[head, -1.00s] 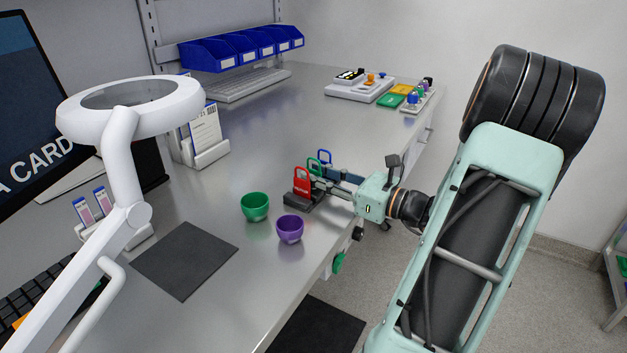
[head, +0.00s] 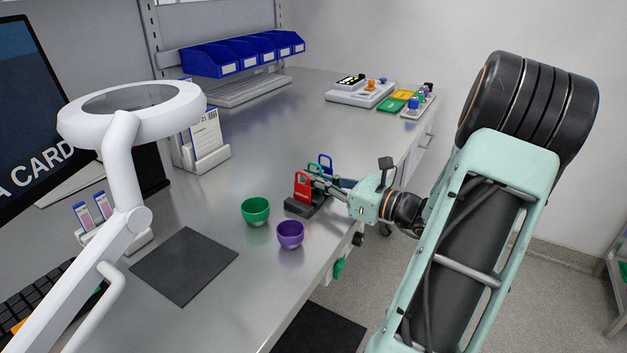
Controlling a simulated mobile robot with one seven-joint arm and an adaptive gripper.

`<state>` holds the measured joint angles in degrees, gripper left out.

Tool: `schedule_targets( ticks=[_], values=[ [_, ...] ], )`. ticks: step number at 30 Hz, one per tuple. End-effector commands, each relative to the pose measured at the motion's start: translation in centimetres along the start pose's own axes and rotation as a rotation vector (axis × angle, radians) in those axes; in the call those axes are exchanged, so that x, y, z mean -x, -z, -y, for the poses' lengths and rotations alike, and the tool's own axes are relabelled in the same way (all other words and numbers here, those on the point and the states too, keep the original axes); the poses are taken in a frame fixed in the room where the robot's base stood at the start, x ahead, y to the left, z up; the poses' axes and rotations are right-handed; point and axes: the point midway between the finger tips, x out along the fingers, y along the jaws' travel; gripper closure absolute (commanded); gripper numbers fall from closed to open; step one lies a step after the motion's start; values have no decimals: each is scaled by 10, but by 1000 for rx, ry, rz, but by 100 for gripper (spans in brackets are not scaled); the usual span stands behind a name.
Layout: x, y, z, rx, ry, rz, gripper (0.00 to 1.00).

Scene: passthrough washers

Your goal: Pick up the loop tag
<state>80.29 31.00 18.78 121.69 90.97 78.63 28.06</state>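Loop tags stand upright in a dark holder (head: 303,208) near the right edge of the steel bench. The red tag (head: 302,187) is in front, with a green tag (head: 311,168) just behind it and a blue tag (head: 326,162) farther back. My gripper (head: 318,182) reaches in from the right, with its fingertips close beside the red and green tags. The fingers partly cover the green tag. At this size I cannot tell whether they are apart or closed, or whether they touch a tag.
A green cup (head: 255,211) and a purple cup (head: 290,234) stand left of and in front of the holder. A dark mat (head: 184,266) and a white magnifier lamp (head: 130,112) are at the left. The bench behind the tags is mostly clear.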

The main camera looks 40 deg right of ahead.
Motion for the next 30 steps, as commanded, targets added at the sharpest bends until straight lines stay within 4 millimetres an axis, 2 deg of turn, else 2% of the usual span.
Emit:
schedule_targets(
  ticks=[5, 11, 21, 30],
  values=[
    [0, -11, 0, 2, 0, 0, 100],
    [4, -40, -4, 3, 0, -1, 100],
    [39, -97, -40, 4, 2, -2, 100],
    [81, -121, -84, 2, 2, 0, 100]
  ],
)
